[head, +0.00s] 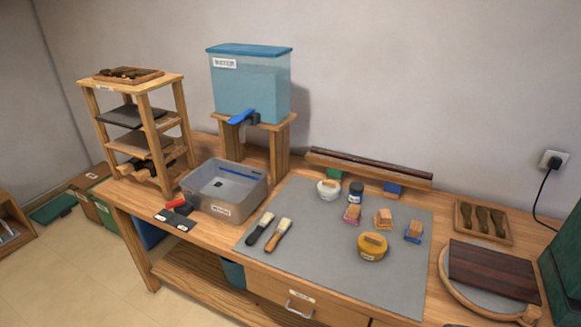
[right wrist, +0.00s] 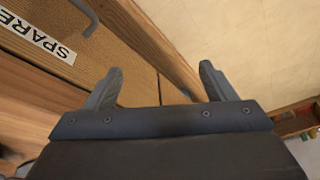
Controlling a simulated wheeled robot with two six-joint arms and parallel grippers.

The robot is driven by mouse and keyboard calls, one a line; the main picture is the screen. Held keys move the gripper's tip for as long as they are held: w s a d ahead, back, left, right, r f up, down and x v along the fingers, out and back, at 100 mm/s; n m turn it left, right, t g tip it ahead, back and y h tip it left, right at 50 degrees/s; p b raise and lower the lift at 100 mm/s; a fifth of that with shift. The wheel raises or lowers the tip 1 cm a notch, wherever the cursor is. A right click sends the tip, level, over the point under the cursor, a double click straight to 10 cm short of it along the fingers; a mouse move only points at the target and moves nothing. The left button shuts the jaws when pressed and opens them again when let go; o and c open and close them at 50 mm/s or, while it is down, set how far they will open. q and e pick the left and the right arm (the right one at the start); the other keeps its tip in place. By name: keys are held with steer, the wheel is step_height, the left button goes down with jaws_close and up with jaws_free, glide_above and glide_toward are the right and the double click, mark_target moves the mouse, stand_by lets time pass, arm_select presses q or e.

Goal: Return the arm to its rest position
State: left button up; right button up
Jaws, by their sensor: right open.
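My right gripper (right wrist: 158,88) shows in the right wrist view with its two fingers spread apart. It is open and nothing is between the fingers. Behind it are a wooden drawer front (right wrist: 125,55) with a label reading SPARE and the pale floor (right wrist: 200,30). I cannot tell whether it touches the wood. Neither of my arms or grippers shows in the head view. My left gripper is out of view.
The wooden bench (head: 190,237) holds a grey mat (head: 315,270) with brushes, jars and small blocks. A plastic bin (head: 238,190), a water tank (head: 250,85), a shelf rack (head: 140,125) and a round board (head: 455,270) stand around it. The mat's front is clear.

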steer(key=s+d+f+m+h+b, duration=0.25)
steer(key=s+f+m, duration=0.25)
steer(key=s+f, duration=1.35)
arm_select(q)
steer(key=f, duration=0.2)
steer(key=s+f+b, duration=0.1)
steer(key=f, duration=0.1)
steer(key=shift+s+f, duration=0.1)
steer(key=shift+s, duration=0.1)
arm_select(e)
steer(key=s+a+f+m, duration=0.1)
steer(key=s+a+f, duration=0.1)
steer(key=s+f, duration=0.3)
steer(key=s+a+f+m+g, duration=0.1)
steer(key=s+f, duration=0.3)
steer(key=s, duration=0.8)
steer(key=shift+s+a+f+h, duration=0.4)
steer(key=shift+a+h, duration=0.05)
steer(key=shift+a, duration=0.05)
